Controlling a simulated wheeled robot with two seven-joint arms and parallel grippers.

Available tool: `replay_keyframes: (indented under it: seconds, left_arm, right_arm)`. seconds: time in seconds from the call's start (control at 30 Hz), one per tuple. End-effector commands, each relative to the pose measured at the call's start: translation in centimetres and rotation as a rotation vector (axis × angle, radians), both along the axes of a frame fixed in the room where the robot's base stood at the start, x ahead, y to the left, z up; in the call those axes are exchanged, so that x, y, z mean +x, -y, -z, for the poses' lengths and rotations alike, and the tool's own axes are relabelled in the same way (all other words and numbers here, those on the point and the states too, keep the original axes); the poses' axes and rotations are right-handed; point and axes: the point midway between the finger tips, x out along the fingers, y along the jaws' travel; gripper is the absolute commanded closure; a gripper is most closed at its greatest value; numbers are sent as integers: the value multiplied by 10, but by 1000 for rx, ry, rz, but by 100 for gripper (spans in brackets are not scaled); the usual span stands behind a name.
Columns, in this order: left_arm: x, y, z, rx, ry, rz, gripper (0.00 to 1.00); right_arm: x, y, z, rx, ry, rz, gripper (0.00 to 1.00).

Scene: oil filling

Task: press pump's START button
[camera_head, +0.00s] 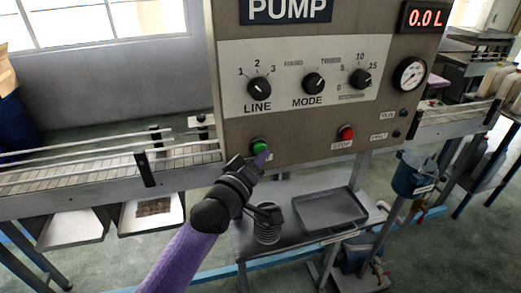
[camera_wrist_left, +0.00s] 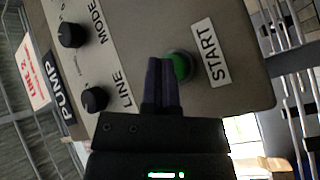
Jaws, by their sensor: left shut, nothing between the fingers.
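The green START button (camera_head: 259,146) is at the lower left of the pump panel (camera_head: 300,120). In the left wrist view the green button (camera_wrist_left: 181,66) shows beside the START label (camera_wrist_left: 204,54), partly hidden behind the fingertips. My left gripper (camera_head: 262,157) is shut and empty, with its fingertips at the button's lower edge in the head view. In the left wrist view the shut fingers (camera_wrist_left: 161,62) overlap the button's left side. I cannot tell whether they touch it. My right gripper is not in view.
The red STOP button (camera_head: 346,133) is to the right on the same panel. Above are the LINE knob (camera_head: 259,87), MODE knob (camera_head: 313,82), a timer knob (camera_head: 361,78) and a gauge (camera_head: 409,74). The display (camera_head: 424,17) reads 0.0 L. A grey tray (camera_head: 330,210) lies below.

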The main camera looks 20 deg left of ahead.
Motion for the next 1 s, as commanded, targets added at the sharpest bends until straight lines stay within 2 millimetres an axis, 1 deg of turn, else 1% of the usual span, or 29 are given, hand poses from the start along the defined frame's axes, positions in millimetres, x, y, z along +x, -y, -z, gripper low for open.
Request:
replay_keyframes:
  seconds: [0.37, 1.0]
  left_arm:
    - [4, -2, 0, 0, 1, 1, 100]
    - [10, -7, 0, 1, 0, 0, 100]
  right_arm:
    - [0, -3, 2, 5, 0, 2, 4]
    - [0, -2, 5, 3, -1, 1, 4]
